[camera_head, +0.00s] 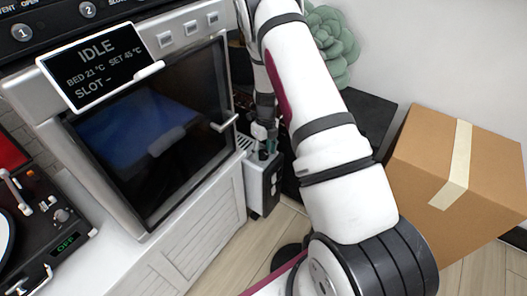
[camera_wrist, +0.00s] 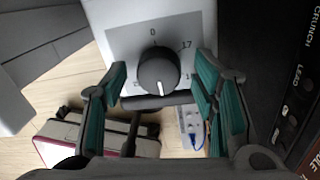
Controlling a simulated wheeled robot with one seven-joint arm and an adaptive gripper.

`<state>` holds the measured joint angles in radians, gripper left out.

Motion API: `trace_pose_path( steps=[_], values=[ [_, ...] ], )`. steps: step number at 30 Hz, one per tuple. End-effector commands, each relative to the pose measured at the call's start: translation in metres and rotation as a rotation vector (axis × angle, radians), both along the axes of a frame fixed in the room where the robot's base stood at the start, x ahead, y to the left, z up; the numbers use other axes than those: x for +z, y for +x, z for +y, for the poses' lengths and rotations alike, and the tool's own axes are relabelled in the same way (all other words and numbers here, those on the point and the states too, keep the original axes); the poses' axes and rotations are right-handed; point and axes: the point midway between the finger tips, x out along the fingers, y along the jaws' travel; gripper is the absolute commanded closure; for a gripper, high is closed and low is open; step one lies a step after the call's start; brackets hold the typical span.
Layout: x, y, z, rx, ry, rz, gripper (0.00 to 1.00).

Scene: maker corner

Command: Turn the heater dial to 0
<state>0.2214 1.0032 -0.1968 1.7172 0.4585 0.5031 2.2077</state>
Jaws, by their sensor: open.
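The heater dial (camera_wrist: 158,70) is a round black knob on a grey panel (camera_wrist: 122,40) in the wrist view. Its white pointer line faces the bottom of the picture, away from the 0 mark at the top. A 17 stands at the upper right; the lower marks are partly covered. My gripper (camera_wrist: 161,67) is open, with one teal-padded finger on each side of the dial and visible gaps between. In the head view my gripper (camera_head: 266,143) is above a small white unit (camera_head: 254,186), probably the heater; the dial is hidden there.
A white cabinet with a dark glass door (camera_head: 150,130) stands close left of my gripper. A cardboard box (camera_head: 460,165) stands at the right. A green plant (camera_head: 332,45) is behind my arm. In the wrist view, a dark panel (camera_wrist: 285,70) is at the right.

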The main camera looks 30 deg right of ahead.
Motion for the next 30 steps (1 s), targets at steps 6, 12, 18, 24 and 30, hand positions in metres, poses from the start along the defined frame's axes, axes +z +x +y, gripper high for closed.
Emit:
trace_pose_path(
  steps=[6,12,18,24,30],
  values=[
    [0.0004,0.0001,0.0000,0.000,0.000,0.000,0.80],
    [0.0004,0.0001,-0.0002,0.001,0.000,0.000,0.94],
    [0.0005,0.0001,-0.0002,0.030,0.000,0.000,0.94],
    [0.0010,0.0006,-0.0001,0.126,0.000,0.001,0.94],
    [0.0011,0.0010,0.0000,0.289,0.000,0.001,0.94]
  ],
)
